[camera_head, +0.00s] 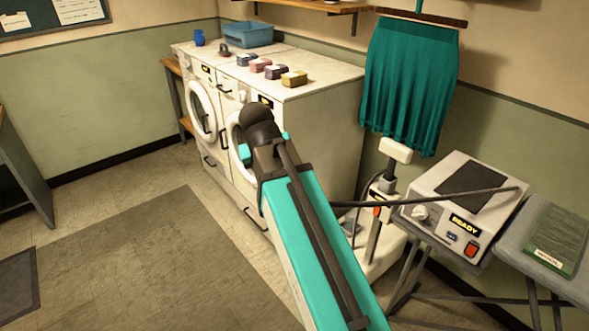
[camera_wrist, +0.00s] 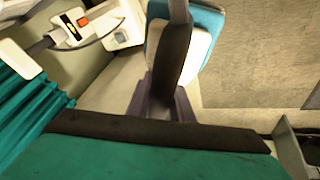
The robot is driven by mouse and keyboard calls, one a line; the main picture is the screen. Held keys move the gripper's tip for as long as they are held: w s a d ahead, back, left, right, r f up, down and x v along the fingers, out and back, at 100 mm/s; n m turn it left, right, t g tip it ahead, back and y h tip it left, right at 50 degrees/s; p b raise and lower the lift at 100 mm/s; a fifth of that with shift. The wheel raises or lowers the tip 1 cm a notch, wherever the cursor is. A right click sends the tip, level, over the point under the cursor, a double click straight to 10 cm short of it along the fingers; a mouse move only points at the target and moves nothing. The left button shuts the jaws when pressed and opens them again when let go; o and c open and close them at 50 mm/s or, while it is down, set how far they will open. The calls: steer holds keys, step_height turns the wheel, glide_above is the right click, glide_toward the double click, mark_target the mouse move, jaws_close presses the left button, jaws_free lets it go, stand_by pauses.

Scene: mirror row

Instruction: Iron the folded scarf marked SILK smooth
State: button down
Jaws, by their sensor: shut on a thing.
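A folded dark green cloth (camera_head: 561,236) lies on the grey padded board (camera_head: 513,248) at the right edge of the head view. It carries a pale label, too small for me to read. The iron station (camera_head: 460,213) has a lit READY sign and a dark plate (camera_head: 472,180) with nothing on it. A dark cord (camera_head: 430,197) runs across the station and goes behind my teal arm. My gripper is hidden behind my arm in the head view.
White front-loading machines (camera_head: 320,92) stand at the back, with several small labelled bundles (camera_head: 275,72), a blue basket (camera_head: 248,37) and a blue jar (camera_head: 199,38) on top. A teal skirt (camera_head: 410,85) hangs above a white steamer (camera_head: 396,150). Floor at left is open.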

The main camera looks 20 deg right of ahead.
steer(key=shift+n, duration=0.5)
steer(key=shift+s+a, duration=0.1)
steer(key=shift+a, duration=2.3)
steer(key=shift+s, duration=0.1)
